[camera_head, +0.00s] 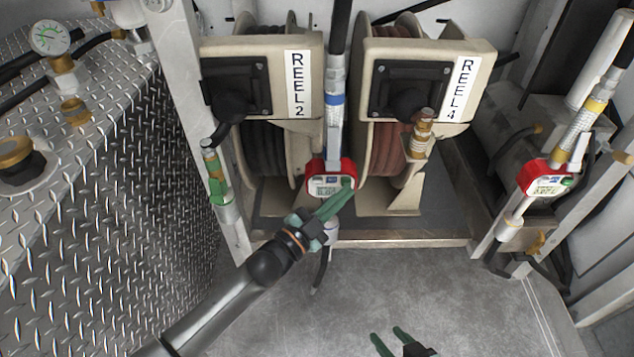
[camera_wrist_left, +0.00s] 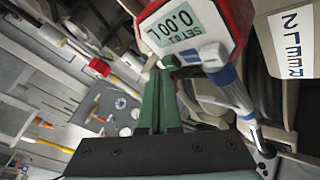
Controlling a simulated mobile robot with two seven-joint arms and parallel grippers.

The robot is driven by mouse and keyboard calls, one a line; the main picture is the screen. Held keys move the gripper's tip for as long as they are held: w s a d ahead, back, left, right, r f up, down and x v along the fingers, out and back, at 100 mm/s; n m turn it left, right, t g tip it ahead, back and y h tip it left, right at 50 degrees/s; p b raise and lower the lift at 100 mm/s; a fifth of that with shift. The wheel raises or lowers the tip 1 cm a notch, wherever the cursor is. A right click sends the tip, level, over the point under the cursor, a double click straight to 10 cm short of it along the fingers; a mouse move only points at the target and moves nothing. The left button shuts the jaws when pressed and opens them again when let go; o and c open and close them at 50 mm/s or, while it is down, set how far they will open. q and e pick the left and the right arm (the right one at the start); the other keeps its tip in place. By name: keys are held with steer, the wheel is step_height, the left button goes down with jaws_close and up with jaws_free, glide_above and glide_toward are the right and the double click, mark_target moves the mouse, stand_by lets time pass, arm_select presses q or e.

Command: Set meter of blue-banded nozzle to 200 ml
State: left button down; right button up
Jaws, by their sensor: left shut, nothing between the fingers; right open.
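The blue-banded nozzle (camera_head: 335,100) stands upright between the two reels, with a red-cased meter (camera_head: 318,172) at its lower end. In the left wrist view the meter (camera_wrist_left: 238,14) fills the top; its display (camera_wrist_left: 176,24) shows a large 0.00 L and a smaller SET line that I cannot read fully. Green (camera_wrist_left: 170,62), blue and pale buttons sit along the display's edge. My left gripper (camera_head: 346,189) is shut and empty, its green tips at the meter's lower right, by the green button. I cannot tell whether they touch it. My right gripper (camera_head: 390,338) is open and empty, low over the floor.
Reel 2 (camera_head: 222,50) and Reel 4 (camera_head: 430,48) stand behind, either side of the nozzle. Another red meter (camera_head: 536,174) on a yellow-banded nozzle (camera_head: 594,105) is at the right. A green-banded nozzle (camera_head: 214,190) and a diamond-plate tank (camera_head: 110,200) are left. The floor in front is clear.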

arm_select(q)
steer(key=shift+w+b, duration=0.35)
steer(key=shift+w, duration=0.25)
stand_by(0.9)
steer(key=shift+s, duration=0.1)
steer(key=shift+s+p, duration=0.75)
steer(key=shift+s, duration=0.3)
steer(key=shift+s, duration=0.1)
steer(key=s+p, duration=0.2)
steer(key=s, duration=0.2)
steer(key=shift+s+p, duration=0.3)
steer(key=shift+s, duration=0.1)
steer(key=shift+d, duration=0.1)
